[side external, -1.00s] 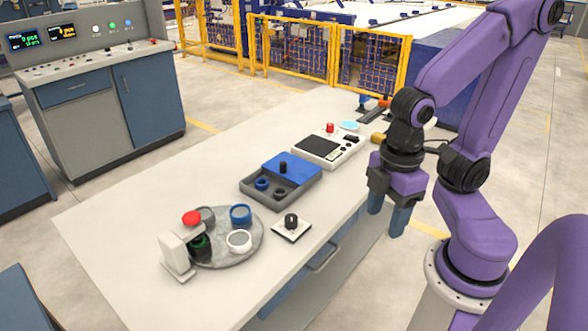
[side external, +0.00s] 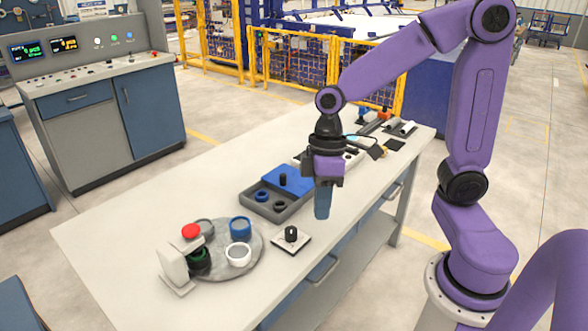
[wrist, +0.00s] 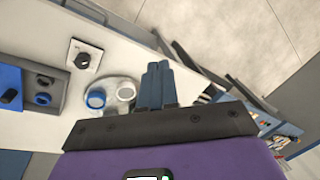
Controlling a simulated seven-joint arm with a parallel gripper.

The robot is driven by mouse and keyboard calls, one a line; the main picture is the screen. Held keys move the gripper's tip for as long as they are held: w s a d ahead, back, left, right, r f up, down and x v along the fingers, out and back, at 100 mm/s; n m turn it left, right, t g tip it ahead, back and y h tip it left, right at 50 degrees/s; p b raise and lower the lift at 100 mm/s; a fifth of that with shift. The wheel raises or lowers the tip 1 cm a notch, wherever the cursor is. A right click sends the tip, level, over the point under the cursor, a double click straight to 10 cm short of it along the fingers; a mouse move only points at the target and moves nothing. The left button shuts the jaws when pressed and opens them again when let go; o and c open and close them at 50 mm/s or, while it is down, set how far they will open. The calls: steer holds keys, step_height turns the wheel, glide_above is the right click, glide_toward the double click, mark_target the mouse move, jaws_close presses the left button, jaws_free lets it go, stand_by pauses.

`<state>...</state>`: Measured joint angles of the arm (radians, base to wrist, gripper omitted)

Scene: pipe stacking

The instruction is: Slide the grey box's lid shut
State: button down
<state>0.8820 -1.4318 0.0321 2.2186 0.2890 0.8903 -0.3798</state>
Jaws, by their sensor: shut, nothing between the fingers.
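The grey box (side external: 262,210) sits on the table in the side view. Its blue lid (side external: 294,178) with a black knob (side external: 283,180) covers the far part. The near part is uncovered and shows a blue ring (side external: 261,195) and a dark ring (side external: 280,204). In the wrist view the blue lid (wrist: 9,82) and grey box (wrist: 57,90) are at the left edge, with the lid partly cut off. My gripper (side external: 322,214) is shut and empty, pointing down, above the table to the right of the box. Its blue fingers show in the wrist view (wrist: 157,82).
A black knob on a white plate (side external: 291,240) lies nearer the table's front edge. A white device (side external: 347,160) stands behind my gripper.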

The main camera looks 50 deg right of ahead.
steer(key=w+d+f+m+t+y, duration=0.1)
steer(key=w+d+f+m, duration=0.15)
steer(key=w+d, duration=0.55)
steer(key=w+d+f+m+t+y, duration=0.1)
steer(key=w+d+m+t+y, duration=0.3)
steer(key=w, duration=0.6)
steer(key=w+d+f+m+t+h, duration=0.1)
steer(key=w+d+f+m, duration=0.15)
steer(key=d, duration=0.85)
steer(key=w+d+f+m+t+h, duration=0.1)
steer(key=w+d+f+h, duration=0.15)
steer(key=d, duration=0.95)
glide_toward(294, 181)
steer(key=shift+y, duration=0.45)
steer(key=w+f, duration=0.3)
steer(key=w, duration=0.1)
steer(key=shift+d, duration=0.3)
steer(key=shift+w+a+r, duration=0.1)
steer(key=shift+w+a, duration=0.05)
steer(key=shift+a, duration=1)
steer(key=shift+w+a, duration=0.2)
steer(key=shift+a, duration=0.6)
